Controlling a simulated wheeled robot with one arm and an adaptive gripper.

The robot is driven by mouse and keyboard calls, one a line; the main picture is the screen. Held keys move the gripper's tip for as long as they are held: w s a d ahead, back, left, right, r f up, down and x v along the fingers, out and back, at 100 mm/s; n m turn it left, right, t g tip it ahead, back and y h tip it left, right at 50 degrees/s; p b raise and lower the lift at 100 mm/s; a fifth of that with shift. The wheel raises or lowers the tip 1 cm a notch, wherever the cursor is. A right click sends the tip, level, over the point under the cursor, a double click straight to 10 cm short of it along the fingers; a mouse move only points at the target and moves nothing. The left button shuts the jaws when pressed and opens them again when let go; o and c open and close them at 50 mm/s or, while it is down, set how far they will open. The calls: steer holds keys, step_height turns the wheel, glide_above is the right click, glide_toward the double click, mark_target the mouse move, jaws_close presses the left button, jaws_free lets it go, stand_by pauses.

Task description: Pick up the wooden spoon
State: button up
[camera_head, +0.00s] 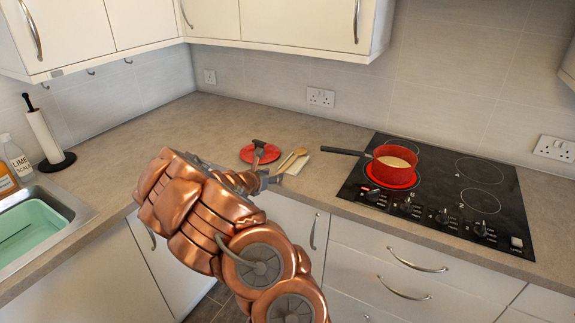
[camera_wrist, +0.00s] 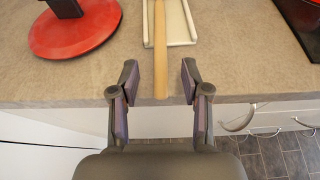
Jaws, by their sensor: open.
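The wooden spoon (camera_head: 293,157) lies on a pale spoon rest on the counter, its handle sticking out toward the front edge. In the wrist view the spoon's handle (camera_wrist: 160,60) runs straight down the picture, and its end lies between the two fingertips. My gripper (camera_wrist: 160,82) is open, one finger on each side of the handle end, with a gap on both sides. In the head view my gripper (camera_head: 268,180) is at the counter's front edge beside the spoon, partly hidden by my arm. The spoon's bowl is outside the wrist view.
The white spoon rest (camera_wrist: 178,25) lies under the spoon. A red round lid (camera_head: 260,153) with a dark handle lies to its left. A red pan (camera_head: 392,165) stands on the black hob (camera_head: 440,190) to the right. The counter's front edge runs just below the fingertips.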

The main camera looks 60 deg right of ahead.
mark_target(277, 173)
steer(key=shift+p+x, duration=0.6)
steer(key=shift+x, duration=1.2)
jaws_close()
